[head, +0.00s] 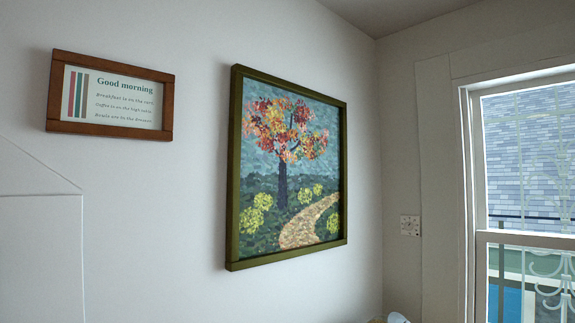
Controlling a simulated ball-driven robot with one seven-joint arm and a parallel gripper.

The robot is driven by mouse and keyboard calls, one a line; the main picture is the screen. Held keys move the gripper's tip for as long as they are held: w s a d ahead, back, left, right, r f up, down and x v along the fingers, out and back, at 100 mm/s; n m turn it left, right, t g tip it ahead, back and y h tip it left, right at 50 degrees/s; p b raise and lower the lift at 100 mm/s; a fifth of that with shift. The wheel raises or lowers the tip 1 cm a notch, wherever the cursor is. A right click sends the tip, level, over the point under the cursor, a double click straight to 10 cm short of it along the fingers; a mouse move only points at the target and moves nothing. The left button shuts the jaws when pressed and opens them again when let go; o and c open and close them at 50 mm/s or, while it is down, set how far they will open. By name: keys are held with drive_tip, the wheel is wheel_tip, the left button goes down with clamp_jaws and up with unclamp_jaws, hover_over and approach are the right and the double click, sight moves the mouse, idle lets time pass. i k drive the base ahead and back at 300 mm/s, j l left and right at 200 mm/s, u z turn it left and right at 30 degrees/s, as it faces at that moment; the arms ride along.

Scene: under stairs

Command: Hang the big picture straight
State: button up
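The big picture (286,170) hangs on the white wall in the middle of the head view. It shows a tree with red and orange leaves, yellow bushes and a winding path, in an olive-green frame. I see it at an angle from its left, so I cannot tell for certain whether it is level or slightly tilted. Nothing touches it. My gripper is not in the view.
A smaller brown-framed "Good morning" sign (112,97) hangs to the left. A window (528,195) fills the right side, with a wall switch plate (410,225) beside it. A small white object (397,318) shows at the bottom edge.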

sight(286, 193)
drive_tip(key=i+z, duration=0.2)
drive_tip(key=i, duration=0.5)
drive_tip(key=i+j+z, duration=0.15)
drive_tip(key=i, duration=0.6)
